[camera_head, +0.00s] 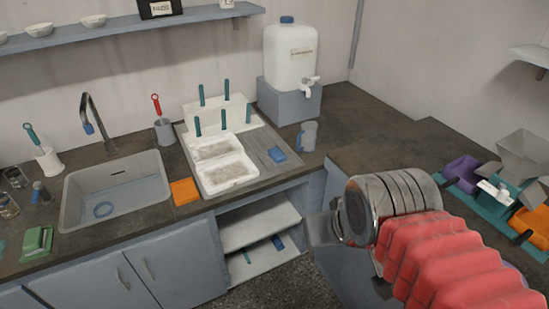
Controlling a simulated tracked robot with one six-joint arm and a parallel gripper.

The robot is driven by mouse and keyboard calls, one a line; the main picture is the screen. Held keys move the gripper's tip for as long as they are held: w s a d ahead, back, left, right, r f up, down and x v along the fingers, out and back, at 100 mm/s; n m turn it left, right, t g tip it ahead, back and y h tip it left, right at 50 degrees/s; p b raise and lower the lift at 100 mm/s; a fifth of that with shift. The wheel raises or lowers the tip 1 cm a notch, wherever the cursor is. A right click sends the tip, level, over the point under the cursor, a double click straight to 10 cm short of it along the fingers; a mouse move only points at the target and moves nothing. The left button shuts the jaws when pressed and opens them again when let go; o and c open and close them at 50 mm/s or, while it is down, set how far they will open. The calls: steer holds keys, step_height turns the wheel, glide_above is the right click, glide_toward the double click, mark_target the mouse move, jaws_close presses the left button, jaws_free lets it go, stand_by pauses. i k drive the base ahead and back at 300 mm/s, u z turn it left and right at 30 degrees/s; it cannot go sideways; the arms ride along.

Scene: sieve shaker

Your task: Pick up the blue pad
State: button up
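A small blue pad (277,155) lies on the grey ridged draining board at the back, right of the white trays. My gripper (323,230) shows only in part in front of my metal wrist and red arm sleeve, at the right of centre. It is well apart from the pad, nearer the camera and lower in the picture. My wrist hides much of it, so its opening and anything between its fingers cannot be made out.
Two white trays (224,165) and a rack with teal pegs stand left of the pad. A grey jug (307,136) and a white water tank (290,56) are to its right and behind. An orange pad (184,190) lies beside the sink (70,196).

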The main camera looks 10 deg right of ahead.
mark_target(276, 156)
steer(key=z, duration=0.05)
steer(key=i, duration=1)
steer(key=u, duration=0.05)
